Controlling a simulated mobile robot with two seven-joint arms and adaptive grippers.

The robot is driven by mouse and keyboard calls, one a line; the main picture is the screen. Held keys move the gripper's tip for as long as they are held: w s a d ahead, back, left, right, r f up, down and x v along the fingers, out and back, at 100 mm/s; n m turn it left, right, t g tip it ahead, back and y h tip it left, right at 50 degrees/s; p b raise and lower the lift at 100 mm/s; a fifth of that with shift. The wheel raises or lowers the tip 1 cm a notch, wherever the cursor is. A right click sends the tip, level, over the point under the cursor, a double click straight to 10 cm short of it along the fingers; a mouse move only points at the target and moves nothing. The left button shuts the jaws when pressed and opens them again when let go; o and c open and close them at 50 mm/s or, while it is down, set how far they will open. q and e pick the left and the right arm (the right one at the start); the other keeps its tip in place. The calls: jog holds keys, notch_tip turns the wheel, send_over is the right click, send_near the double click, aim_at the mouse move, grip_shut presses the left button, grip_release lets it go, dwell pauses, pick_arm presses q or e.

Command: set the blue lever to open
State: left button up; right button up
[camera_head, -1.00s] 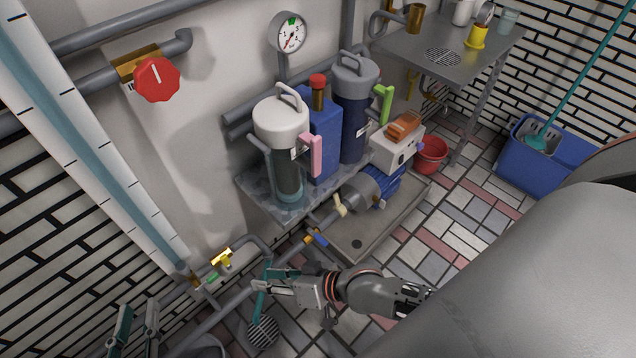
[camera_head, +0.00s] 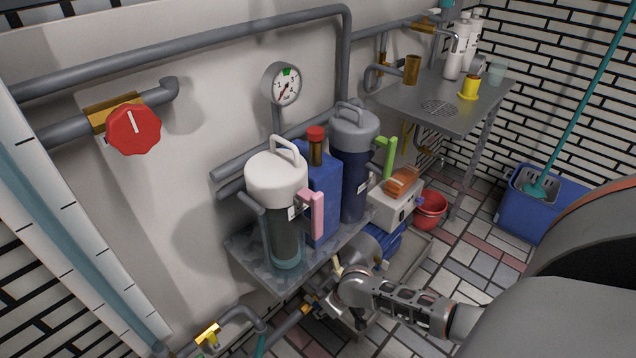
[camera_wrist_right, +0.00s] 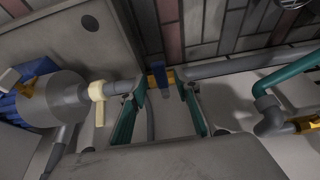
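The blue lever (camera_wrist_right: 164,82) sits on a brass valve (camera_wrist_right: 152,80) in a grey pipe. In the right wrist view the lever stands across the pipe's run. My right gripper (camera_wrist_right: 160,92) is open, with its two teal fingers on either side of the lever and a gap to it; I cannot tell whether either touches. In the head view my right gripper (camera_head: 336,310) is low in front of the filter shelf and largely hides the lever. My left gripper is not in view.
A cream-handled valve (camera_wrist_right: 98,92) sits on the same pipe, beside the blue pump (camera_wrist_right: 35,80). The shelf (camera_head: 262,262) with white and dark filter housings overhangs near my right gripper. A yellow-handled valve (camera_head: 208,335) is at lower left. A red knob (camera_head: 134,130) is on the wall.

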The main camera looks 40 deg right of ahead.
jog(key=shift+w+a+f, duration=0.1)
jog(key=shift+w+f, duration=0.1)
jog(key=shift+f, duration=0.45)
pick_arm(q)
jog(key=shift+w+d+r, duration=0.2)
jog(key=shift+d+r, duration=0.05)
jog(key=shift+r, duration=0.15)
pick_arm(e)
jog(key=shift+w+r, duration=0.15)
grip_shut()
